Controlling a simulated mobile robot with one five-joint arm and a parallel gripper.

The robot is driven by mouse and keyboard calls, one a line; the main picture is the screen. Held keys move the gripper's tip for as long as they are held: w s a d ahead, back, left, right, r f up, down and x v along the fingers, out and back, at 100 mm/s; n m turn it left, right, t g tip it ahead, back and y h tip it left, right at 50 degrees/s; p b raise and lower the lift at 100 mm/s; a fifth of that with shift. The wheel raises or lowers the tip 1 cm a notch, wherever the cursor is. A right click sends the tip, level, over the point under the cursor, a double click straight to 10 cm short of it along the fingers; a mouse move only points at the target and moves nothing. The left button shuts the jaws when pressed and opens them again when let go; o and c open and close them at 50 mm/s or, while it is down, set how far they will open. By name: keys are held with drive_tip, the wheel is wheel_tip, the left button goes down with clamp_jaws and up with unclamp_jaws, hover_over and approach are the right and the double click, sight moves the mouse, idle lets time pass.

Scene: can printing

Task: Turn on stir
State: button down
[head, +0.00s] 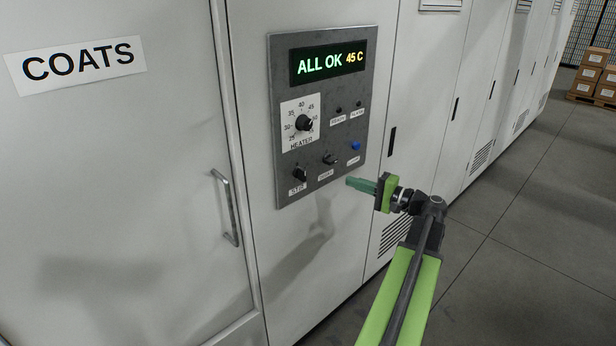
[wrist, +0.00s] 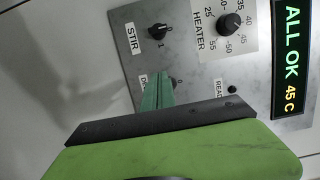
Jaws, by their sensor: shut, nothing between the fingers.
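The stir knob (head: 299,174) is a small black rotary knob at the lower left of the grey control panel (head: 284,100), above a STIR label. It also shows in the wrist view (wrist: 158,31), where a mark "1" is beside it. My gripper (head: 350,182) is shut and empty, with green fingers. It is in front of the panel's lower right edge in the head view, to the right of the stir knob and apart from it. In the wrist view the fingertips (wrist: 158,78) overlap a second, partly hidden knob and its label; contact cannot be told.
The panel also has a heater knob (head: 304,123), a middle lower knob (head: 329,159), a blue button (head: 355,146) and a display (head: 328,62) reading "ALL OK 45 C". A door handle (head: 226,208) sticks out at the left. Grey floor (head: 510,250) is open at the right.

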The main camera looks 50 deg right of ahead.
sight(302, 175)
drive_tip(key=shift+w, duration=0.15)
drive_tip(key=w, duration=0.3)
drive_tip(key=w+a, duration=0.1)
drive_tip(key=w, duration=0.2)
drive_tip(key=w+a, duration=0.1)
drive_tip(key=w, duration=0.3)
drive_tip(key=a, duration=0.4)
drive_tip(key=shift+w, duration=0.35)
